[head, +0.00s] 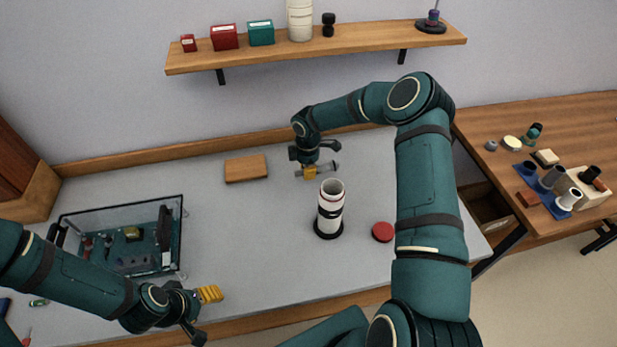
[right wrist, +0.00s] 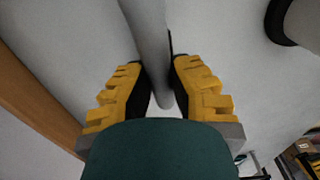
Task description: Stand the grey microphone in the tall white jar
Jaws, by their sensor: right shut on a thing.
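The grey microphone (right wrist: 150,35) lies between the yellow fingers of my right gripper (right wrist: 160,88), which is shut on it. In the head view the microphone (head: 328,167) is roughly level, sticking out on both sides of the right gripper (head: 310,173). The tall white jar (head: 331,215) with black bands stands upright on the grey table, just in front of and right of this gripper; its mouth is open upward. Part of the jar (right wrist: 305,22) shows at the top right of the wrist view. My left gripper (head: 210,294) is low at the front left, its finger gap unclear.
A red disc (head: 382,232) lies right of the jar. A wooden block (head: 246,168) lies at the back. A clear-walled bin (head: 184,235) with parts stands at left. A wooden side table (head: 560,110) with several items is at right; a shelf (head: 350,40) hangs above.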

